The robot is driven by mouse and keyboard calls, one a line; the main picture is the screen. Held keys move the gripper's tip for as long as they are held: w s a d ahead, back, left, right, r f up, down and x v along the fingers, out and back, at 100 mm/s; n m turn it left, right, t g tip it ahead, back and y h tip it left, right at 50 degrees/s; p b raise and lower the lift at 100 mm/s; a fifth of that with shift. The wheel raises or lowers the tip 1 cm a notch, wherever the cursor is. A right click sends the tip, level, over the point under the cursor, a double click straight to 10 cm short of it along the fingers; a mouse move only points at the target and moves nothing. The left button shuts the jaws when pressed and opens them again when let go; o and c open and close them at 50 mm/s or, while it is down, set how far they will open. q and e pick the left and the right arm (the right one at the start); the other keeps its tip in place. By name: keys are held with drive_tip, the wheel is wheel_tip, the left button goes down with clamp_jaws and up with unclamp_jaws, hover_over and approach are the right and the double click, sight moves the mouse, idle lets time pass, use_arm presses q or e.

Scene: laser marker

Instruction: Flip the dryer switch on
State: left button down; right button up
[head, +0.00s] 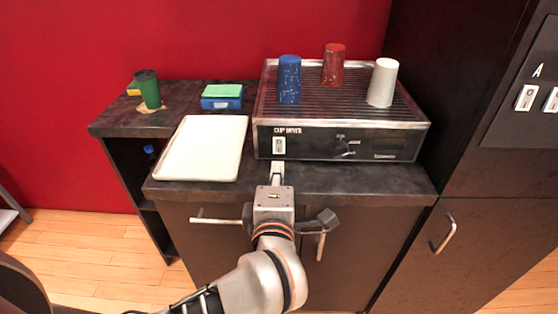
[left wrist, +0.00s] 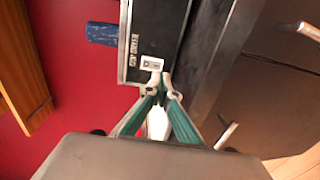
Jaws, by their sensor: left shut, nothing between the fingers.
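The cup dryer (head: 340,143) is a black and metal box on the dark counter, with a ribbed top. Its white switch (head: 279,145) is on the front panel at the left, below the "CUP DRYER" label. My left gripper (head: 277,168) is shut and empty, just in front of and slightly below the switch. In the left wrist view the switch (left wrist: 151,63) lies just beyond the shut fingertips (left wrist: 158,82). I cannot tell whether they touch it. My right gripper is not in view.
Blue (head: 289,80), red (head: 333,65) and white (head: 382,83) cups stand upside down on the dryer. A white tray (head: 203,148) lies to its left. A dark cabinet with a switch panel (head: 526,98) rises at the right. Cabinet handles (head: 215,220) project below the counter.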

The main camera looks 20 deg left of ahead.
sight(279, 153)
use_arm(q)
drive_tip(key=x, duration=0.4)
drive_tip(key=shift+f+b, duration=0.15)
drive_tip(key=shift+b, duration=0.2)
drive_tip(key=shift+w+a, duration=0.15)
drive_tip(key=shift+w, duration=0.4)
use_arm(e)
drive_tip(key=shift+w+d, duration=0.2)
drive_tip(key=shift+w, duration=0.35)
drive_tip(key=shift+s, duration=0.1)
